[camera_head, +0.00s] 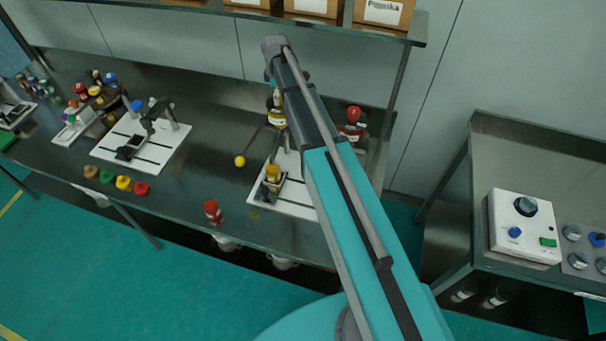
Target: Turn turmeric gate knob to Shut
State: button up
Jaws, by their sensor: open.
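A grey panel (588,250) with several round knobs lies on the right bench, cut off by the picture's right edge. Its visible knobs include a grey knob (572,232), a blue-topped knob (597,240) and another grey knob (578,260). I cannot read their labels, so I cannot tell which is the turmeric gate knob or how it is set. My arm reaches from the bottom up to the middle top, well left of the panel. I cannot make out my gripper; the end of the arm is hidden or out of view.
A white control box (524,228) with a black dial, blue button and green switch stands left of the panel. The long bench (190,195) holds white-based devices, coloured caps and a red jar (212,211). Boxes sit on a shelf above. A gap separates the benches.

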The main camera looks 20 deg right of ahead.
jog(key=shift+r+p, duration=6.9)
jog(key=shift+p, duration=0.05)
jog(key=s+f+m+b, duration=0.6)
jog(key=s+f+b, duration=0.5)
jog(key=s, duration=0.3)
jog(key=s+f+m+b, duration=0.6)
jog(key=s+f+b, duration=0.5)
jog(key=s, duration=0.4)
jog(key=shift+m, duration=0.4)
jog(key=shift+s+f, duration=0.1)
jog(key=shift+f, duration=0.1)
